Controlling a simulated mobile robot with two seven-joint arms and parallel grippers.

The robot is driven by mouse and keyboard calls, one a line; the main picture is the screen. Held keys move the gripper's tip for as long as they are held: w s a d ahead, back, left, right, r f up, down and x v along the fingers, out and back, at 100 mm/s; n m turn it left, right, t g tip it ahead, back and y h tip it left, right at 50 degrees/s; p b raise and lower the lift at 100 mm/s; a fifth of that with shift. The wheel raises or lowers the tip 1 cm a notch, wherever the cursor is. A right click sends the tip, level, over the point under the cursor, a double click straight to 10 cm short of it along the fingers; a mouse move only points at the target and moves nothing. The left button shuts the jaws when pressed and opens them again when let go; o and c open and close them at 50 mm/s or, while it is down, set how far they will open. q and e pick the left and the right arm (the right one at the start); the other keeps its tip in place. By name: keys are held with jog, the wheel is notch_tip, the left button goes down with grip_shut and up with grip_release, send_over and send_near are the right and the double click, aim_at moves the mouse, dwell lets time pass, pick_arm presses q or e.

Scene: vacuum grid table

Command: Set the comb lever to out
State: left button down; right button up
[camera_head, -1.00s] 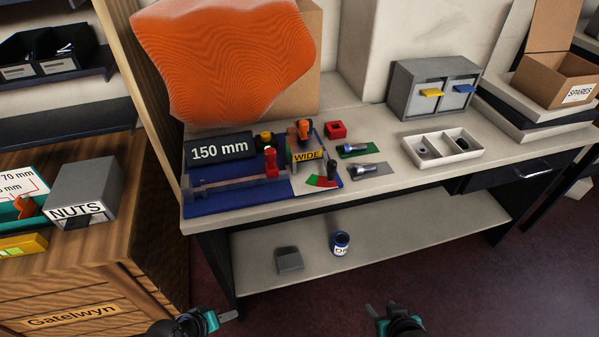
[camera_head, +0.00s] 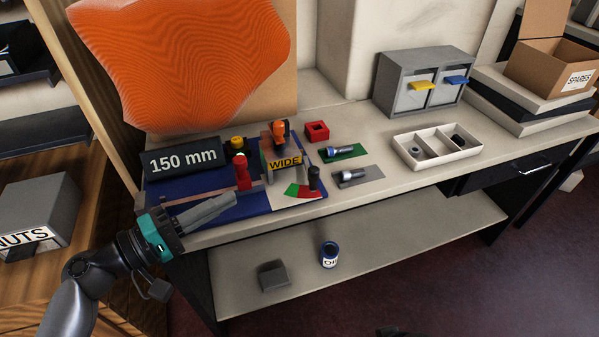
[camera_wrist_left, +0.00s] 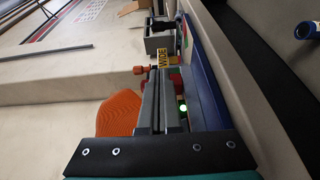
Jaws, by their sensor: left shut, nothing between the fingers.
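A black upright lever (camera_head: 314,178) stands at the right end of a small red and green plate (camera_head: 297,190), on the front right of a blue-based device (camera_head: 205,217). No label names it as the comb lever. An orange-topped handle (camera_head: 280,130) stands behind the yellow WIDE sign (camera_head: 285,163), and a red knob (camera_head: 242,172) stands further left. My left gripper (camera_head: 234,197) is shut and empty, its fingers over the device's front left, apart from the black lever. In the left wrist view the shut fingers (camera_wrist_left: 165,82) point toward the WIDE sign (camera_wrist_left: 163,57).
A 150 mm sign (camera_head: 184,160) stands behind the fingers. A large orange panel (camera_head: 190,60) stands behind.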

pick_arm(q)
jog(key=b+x, duration=0.1)
jog(key=x, duration=0.9)
jog(key=shift+s+d, duration=0.25)
jog(key=shift+d, duration=1.6)
pick_arm(e)
jog(key=shift+w+a+r, duration=0.1)
jog(key=shift+w+r, duration=0.1)
jog(key=shift+r, duration=0.7)
jog(key=shift+f, duration=0.1)
